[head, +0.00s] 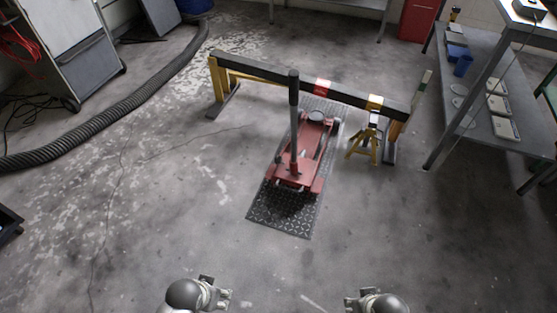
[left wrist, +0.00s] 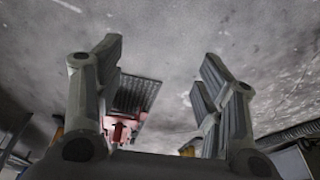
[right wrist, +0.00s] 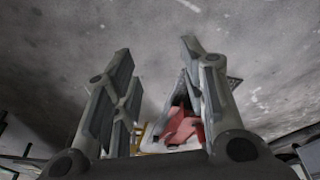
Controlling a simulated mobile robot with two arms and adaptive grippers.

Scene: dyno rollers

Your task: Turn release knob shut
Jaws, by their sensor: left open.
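A red floor jack (head: 300,158) stands on a dark tread mat (head: 277,218) in the middle of the floor. Its dark handle (head: 294,115) points upright. The release knob cannot be made out at this size. My left gripper (head: 224,298) is at the bottom of the head view, well short of the jack. In the left wrist view (left wrist: 160,70) its fingers are spread and empty. My right gripper (head: 352,298) is also at the bottom, right of the left one. In the right wrist view (right wrist: 157,55) its fingers are apart with nothing between them. The jack shows partly behind them (right wrist: 184,125).
A low beam (head: 270,75) on yellow legs crosses behind and over the mat. A yellow jack stand (head: 366,145) is right of the jack. A workbench with a lower shelf (head: 470,90) is at right. A thick hose (head: 110,118) curves at left. The floor before the mat is clear.

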